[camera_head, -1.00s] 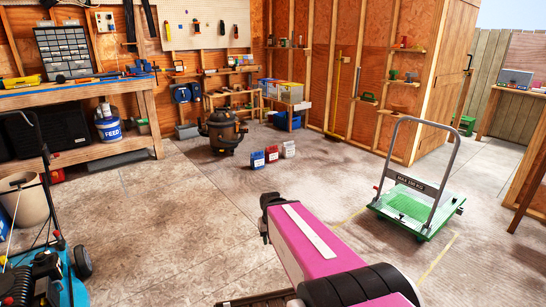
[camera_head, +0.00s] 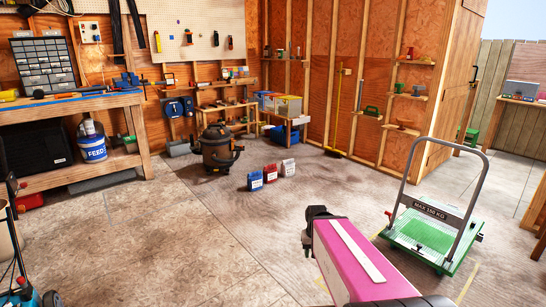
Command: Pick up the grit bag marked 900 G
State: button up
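Three small bags stand in a row on the concrete floor near the middle of the view: a blue bag (camera_head: 255,181), a red bag (camera_head: 270,173) and a white bag (camera_head: 288,168). Each has a pale label, but the print is too small to read, so I cannot tell which is marked 900 G. My arm, pink with a white stripe, reaches in from the bottom. Its dark end, my gripper (camera_head: 318,214), is in front of the bags and well apart from them. Its fingers are not clearly visible.
A shop vacuum (camera_head: 217,150) stands behind and left of the bags. A green platform trolley (camera_head: 430,235) is at the right. A workbench (camera_head: 70,103) runs along the left wall, with a mower (camera_head: 20,292) at lower left. The floor before the bags is clear.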

aim_at(270, 173)
jog(key=i+z, duration=0.35)
jog(key=i, duration=2.05)
jog(key=i+u, duration=0.1)
jog(key=i, duration=0.45)
jog(key=i+l+u, duration=0.1)
jog(key=i, duration=0.4)
jog(key=i+l+u, duration=0.1)
jog(key=i, duration=0.45)
jog(key=i+l+u, duration=0.1)
jog(key=i, duration=0.4)
jog(key=i+l+u, duration=0.1)
jog(key=i+l, duration=0.2)
jog(key=i, duration=0.25)
